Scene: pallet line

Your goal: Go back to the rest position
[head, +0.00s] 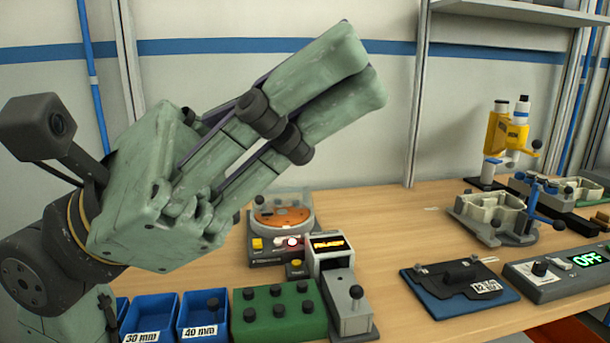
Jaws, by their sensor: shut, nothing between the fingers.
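My gripper (352,75) is large in the head view, pale green with dark joints. It points up and to the right, well above the wooden bench (402,229). Its two fingers lie close together with nothing held between them. My gripper and wrist hide part of the wall and the left part of the bench.
On the bench are blue bins (152,312) marked 30 mm and 40 mm, a green block (279,312), a device with an orange disc (283,219), a dark plate (460,280), a box reading OFF (562,268) and a yellow press (504,145). A shelf (520,10) hangs upper right.

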